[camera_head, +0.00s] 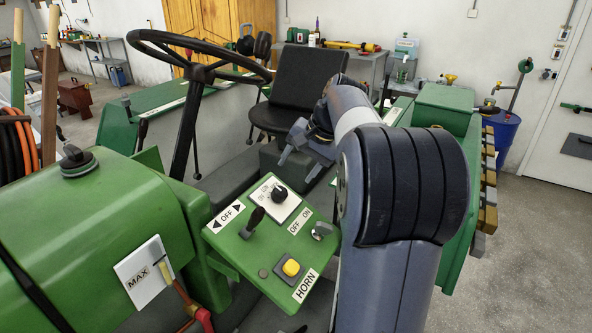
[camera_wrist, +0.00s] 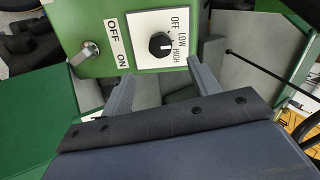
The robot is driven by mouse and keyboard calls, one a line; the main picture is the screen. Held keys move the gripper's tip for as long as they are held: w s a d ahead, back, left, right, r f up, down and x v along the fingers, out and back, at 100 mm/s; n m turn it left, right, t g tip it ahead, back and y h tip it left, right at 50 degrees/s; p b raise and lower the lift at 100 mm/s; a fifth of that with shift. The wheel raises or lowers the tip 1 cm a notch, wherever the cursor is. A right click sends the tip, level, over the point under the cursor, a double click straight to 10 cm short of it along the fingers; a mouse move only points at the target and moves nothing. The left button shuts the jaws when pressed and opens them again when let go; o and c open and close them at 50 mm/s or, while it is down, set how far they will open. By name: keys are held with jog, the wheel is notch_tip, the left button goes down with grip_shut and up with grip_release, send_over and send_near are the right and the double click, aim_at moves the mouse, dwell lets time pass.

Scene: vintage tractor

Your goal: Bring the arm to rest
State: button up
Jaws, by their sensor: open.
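My arm (camera_head: 395,190) rises at the right of the control panel (camera_head: 262,244) and bends over toward the seat. My gripper (camera_head: 296,167) hangs above and behind the panel, in front of the seat, with its fingers apart and nothing between them. It also shows in the wrist view (camera_wrist: 163,85), with the fingers spread. The rotary knob (camera_head: 280,194) with OFF, LOW and HIGH labels is just beyond the fingertips in the wrist view (camera_wrist: 161,44). My gripper appears clear of the panel and the knob.
The panel also carries a black lever (camera_head: 254,221), a key-like switch (camera_head: 321,231) and a yellow horn button (camera_head: 291,267). The steering wheel (camera_head: 190,58) is at left, the black seat (camera_head: 309,80) behind. Open floor (camera_head: 535,245) lies at right.

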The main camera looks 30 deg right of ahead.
aim_at(281, 191)
jog(key=p+x, duration=0.1)
jog(key=x, duration=1)
jog(key=shift+p, duration=0.35)
